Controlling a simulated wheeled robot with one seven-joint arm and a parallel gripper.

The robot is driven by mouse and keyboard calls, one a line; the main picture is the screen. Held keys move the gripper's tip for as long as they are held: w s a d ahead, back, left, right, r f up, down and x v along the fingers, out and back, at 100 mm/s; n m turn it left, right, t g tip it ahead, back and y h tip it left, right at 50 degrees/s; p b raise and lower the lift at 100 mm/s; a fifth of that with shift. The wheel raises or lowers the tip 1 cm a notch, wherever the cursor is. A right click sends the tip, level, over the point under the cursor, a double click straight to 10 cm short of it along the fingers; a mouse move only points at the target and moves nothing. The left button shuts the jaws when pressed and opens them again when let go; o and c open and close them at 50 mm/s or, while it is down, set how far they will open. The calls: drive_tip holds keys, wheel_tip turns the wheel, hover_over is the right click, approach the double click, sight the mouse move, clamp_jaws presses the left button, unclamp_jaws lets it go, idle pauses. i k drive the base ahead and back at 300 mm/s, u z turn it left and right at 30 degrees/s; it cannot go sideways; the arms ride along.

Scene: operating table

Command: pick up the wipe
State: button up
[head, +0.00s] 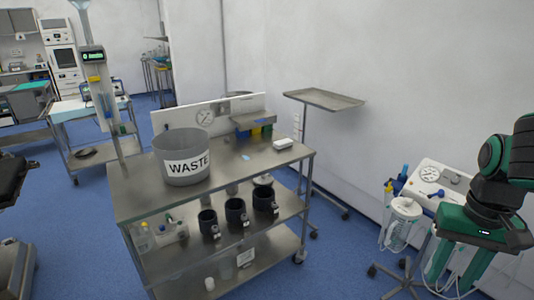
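A small pale blue flat piece (246,157), which looks like the wipe, lies on the metal top of the cart (232,178), right of the grey WASTE bin (183,160). A small white box-like item (283,143) lies near the cart top's right edge; it is too small to tell exactly what it is. Green and black links of my arm show at the right edge of the view, well apart from the cart.
Colored containers (254,127) stand at the cart's back edge. Dark mugs (236,213) and bottles sit on the shelf below. An empty tray stand (325,99) is behind the cart. A suction unit (405,215) stands at right. Blue floor is free between it and the cart.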

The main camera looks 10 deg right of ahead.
sight(280, 145)
drive_tip(key=z, duration=0.45)
drive_tip(key=i, duration=1.8)
drive_tip(key=u, duration=0.6)
drive_tip(key=i, duration=0.4)
drive_tip(key=u, duration=0.15)
